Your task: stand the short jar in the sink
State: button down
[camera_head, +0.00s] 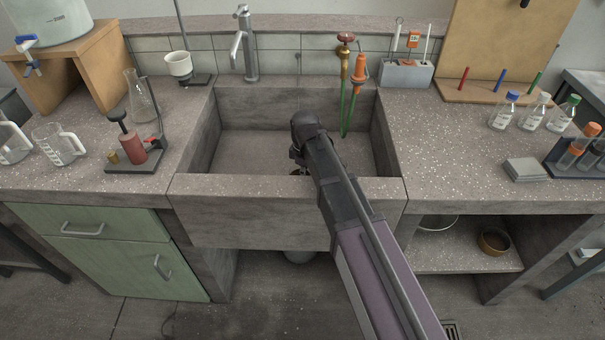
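The stone sink (250,187) is set into the middle of the bench, its basin open toward me. My arm reaches over its front wall, and my gripper (298,158) is inside the basin area, pointing down. The arm's end covers most of the gripper, so I cannot see whether its fingers are open or shut. A small brownish-gold patch (299,171) shows just below the gripper, above the front wall's edge; I cannot tell whether it is a jar or the drain. I see no other thing that is clearly the short jar.
A tap (245,48) stands behind the sink. Capped bottles (532,110), a tube rack (578,155) and a grey stack (525,170) are at right.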

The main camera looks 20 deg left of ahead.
jog(key=shift+f, duration=0.15)
jog(key=c, duration=1.3)
grip_release()
jog(key=o, duration=0.5)
jog(key=shift+r, duration=0.2)
notch_tip(320, 180, up, 12)
jog(key=p, duration=1.2)
jog(key=shift+w, duration=0.15)
